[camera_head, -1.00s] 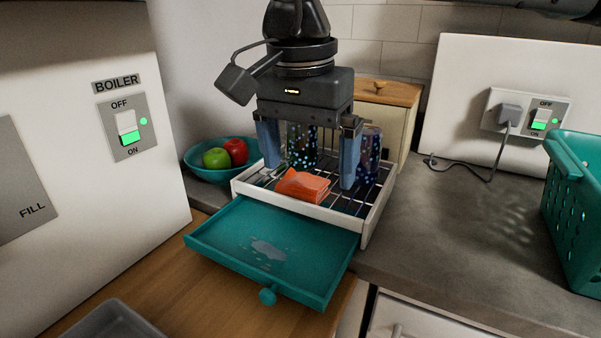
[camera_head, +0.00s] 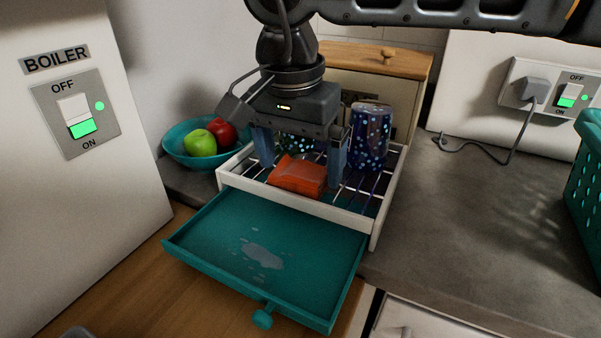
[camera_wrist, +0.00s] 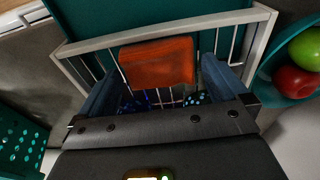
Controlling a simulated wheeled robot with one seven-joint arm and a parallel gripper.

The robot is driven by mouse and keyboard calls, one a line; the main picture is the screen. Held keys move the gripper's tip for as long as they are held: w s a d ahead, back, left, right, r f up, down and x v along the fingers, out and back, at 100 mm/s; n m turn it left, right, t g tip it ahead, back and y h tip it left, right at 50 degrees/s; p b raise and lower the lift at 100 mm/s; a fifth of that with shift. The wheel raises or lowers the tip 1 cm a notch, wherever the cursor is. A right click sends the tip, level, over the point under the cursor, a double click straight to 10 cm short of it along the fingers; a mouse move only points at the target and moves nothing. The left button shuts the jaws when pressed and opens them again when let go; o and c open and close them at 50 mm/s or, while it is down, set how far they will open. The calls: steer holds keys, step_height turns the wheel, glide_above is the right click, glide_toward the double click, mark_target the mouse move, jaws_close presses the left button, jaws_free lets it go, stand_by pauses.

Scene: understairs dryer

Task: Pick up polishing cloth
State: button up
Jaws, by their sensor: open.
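The polishing cloth appears to be the folded orange cloth (camera_head: 298,175) lying on the wire rack near its front edge. It also shows in the wrist view (camera_wrist: 158,62). My gripper (camera_head: 300,160) is open above the rack, with one blue finger to each side of the cloth and slightly behind it. In the wrist view the fingers (camera_wrist: 160,85) flank the cloth with gaps on both sides. The cloth is not gripped. The fingertips' exact height against the rack is hard to tell.
The white-framed rack (camera_head: 345,217) also holds dark speckled tumblers (camera_head: 371,138), one partly behind my gripper. A teal drip tray (camera_head: 265,255) with a puddle is pulled out in front. A fruit bowl (camera_head: 178,150) stands left and a teal basket (camera_head: 588,180) right. The grey counter (camera_head: 460,220) between is clear.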

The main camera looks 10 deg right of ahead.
mark_target(300, 167)
steer(key=shift+f, duration=0.65)
steer(key=shift+c, duration=0.4)
steer(key=c, duration=0.9)
steer(key=shift+r, duration=0.2)
step_height(300, 167, up, 10)
steer(key=shift+w+f, duration=0.1)
steer(key=shift+f, duration=0.05)
